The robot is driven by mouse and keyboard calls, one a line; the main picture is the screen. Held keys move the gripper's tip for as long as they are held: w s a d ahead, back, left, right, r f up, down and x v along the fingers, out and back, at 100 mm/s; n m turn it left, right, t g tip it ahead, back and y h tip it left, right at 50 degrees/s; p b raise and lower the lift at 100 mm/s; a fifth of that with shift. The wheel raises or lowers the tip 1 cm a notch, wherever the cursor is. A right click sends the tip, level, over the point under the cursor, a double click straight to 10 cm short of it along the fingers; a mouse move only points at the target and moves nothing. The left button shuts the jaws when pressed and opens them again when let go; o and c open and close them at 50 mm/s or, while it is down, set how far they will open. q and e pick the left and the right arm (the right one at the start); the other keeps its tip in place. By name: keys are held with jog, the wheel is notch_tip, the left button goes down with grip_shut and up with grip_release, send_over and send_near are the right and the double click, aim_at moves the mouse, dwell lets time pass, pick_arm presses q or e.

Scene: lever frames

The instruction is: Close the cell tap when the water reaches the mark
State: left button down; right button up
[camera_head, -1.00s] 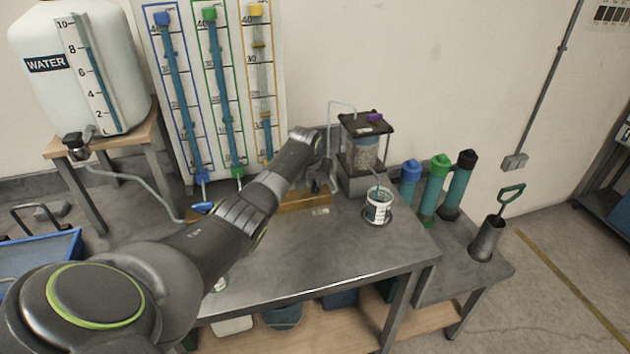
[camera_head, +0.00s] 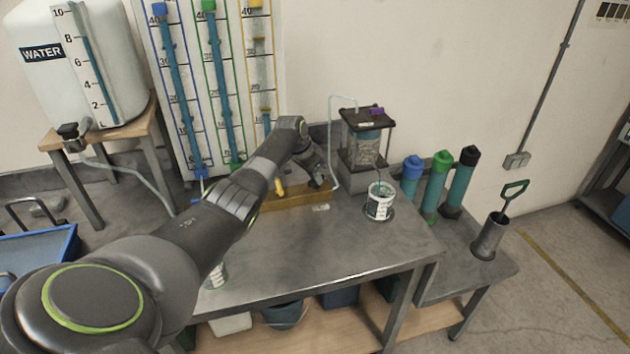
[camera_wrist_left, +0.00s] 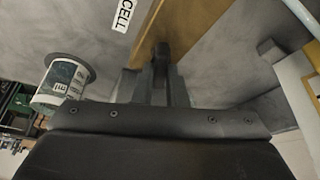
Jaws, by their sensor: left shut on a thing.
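The clear cell (camera_head: 368,147) stands in a dark frame with a purple piece on top at the back of the bench. Its contents look grey and bluish; I cannot make out the mark or the exact water level. The wooden tap block (camera_head: 295,201) lies left of it. My left gripper (camera_head: 318,182) is at the block's right end, shut on a small dark part (camera_wrist_left: 161,58), apparently the cell tap's handle. Its fingers hide most of the tap. My right gripper is not in view.
A white marked cup (camera_head: 380,203) stands right of the block, below the cell's outlet tube. A yellow tap handle (camera_head: 280,187) is close to my left wrist. Gauge tubes (camera_head: 217,85) and a water tank (camera_head: 85,65) stand behind.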

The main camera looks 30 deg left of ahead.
pick_arm(q)
jog(key=m+b, duration=0.1)
jog(key=m+h+b, duration=0.1)
jog(key=m+b, duration=0.1)
jog(key=shift+a+f+g, duration=0.1)
jog(key=shift+f+g, duration=0.1)
jog(key=shift+g, duration=0.1)
jog(key=shift+r+m+b, duration=0.15)
jog(key=shift+m+b, duration=0.65)
jog(key=shift+b, duration=0.35)
jog(key=shift+g+h, duration=0.3)
jog(key=c, duration=1.5)
grip_release()
jog(key=shift+o, duration=0.2)
jog(key=shift+r, duration=0.1)
jog(key=b+v, duration=0.2)
jog(key=v, duration=1.5)
jog(key=shift+s+a, duration=0.1)
jog(key=shift+s, duration=0.05)
